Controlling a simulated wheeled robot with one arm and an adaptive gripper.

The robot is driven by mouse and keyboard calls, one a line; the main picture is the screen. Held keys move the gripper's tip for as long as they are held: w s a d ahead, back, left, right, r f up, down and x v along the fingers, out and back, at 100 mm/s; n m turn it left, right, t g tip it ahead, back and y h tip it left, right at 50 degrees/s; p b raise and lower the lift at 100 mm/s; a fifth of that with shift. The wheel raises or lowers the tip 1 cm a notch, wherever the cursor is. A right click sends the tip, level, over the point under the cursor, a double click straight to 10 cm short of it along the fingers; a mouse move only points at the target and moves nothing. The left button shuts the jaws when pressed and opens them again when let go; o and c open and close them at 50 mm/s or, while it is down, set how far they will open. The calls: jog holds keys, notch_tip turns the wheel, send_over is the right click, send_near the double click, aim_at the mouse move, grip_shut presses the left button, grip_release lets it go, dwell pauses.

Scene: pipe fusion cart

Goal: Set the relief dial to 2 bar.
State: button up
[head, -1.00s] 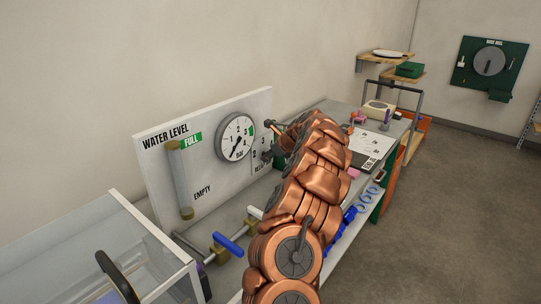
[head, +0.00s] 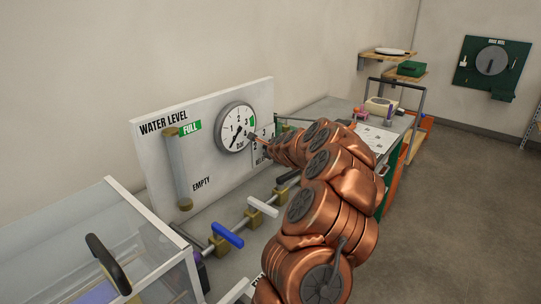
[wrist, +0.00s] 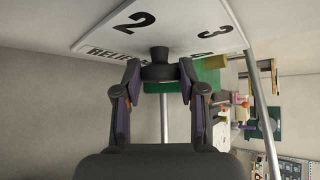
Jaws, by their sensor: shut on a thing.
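The relief dial (wrist: 158,52) is a small dark round knob on a white plate marked 2 and 3, with the word RELIEF partly hidden. My gripper (wrist: 159,71) has its two fingers on either side of the knob, shut on it. The knob's pointer and exact setting are not clear. In the head view the relief plate (head: 264,134) shows partly to the right of the round gauge, and my arm hides the dial. The pressure gauge (head: 235,128) has its needle pointing to the lower left, below the 1.
A water level tube (head: 178,170) stands left on the white panel (head: 150,150). Below are a blue lever valve (head: 228,236) and a white lever valve (head: 262,207). A clear tank (head: 130,235) stands at the lower left. Papers (head: 372,138) lie on the bench to the right.

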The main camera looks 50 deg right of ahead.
jog(key=h+b, duration=0.1)
jog(key=b, duration=0.1)
jog(key=n+t+h+b, duration=0.1)
jog(key=b, duration=0.2)
jog(key=shift+a+f+n, duration=0.15)
jog(key=shift+f+n, duration=0.15)
jog(key=shift+f, duration=0.05)
jog(key=shift+r+b, duration=0.15)
jog(key=shift+b, duration=0.45)
jog(key=o, duration=1.1)
jog(key=shift+s, duration=0.1)
jog(key=shift+v, duration=5.95)
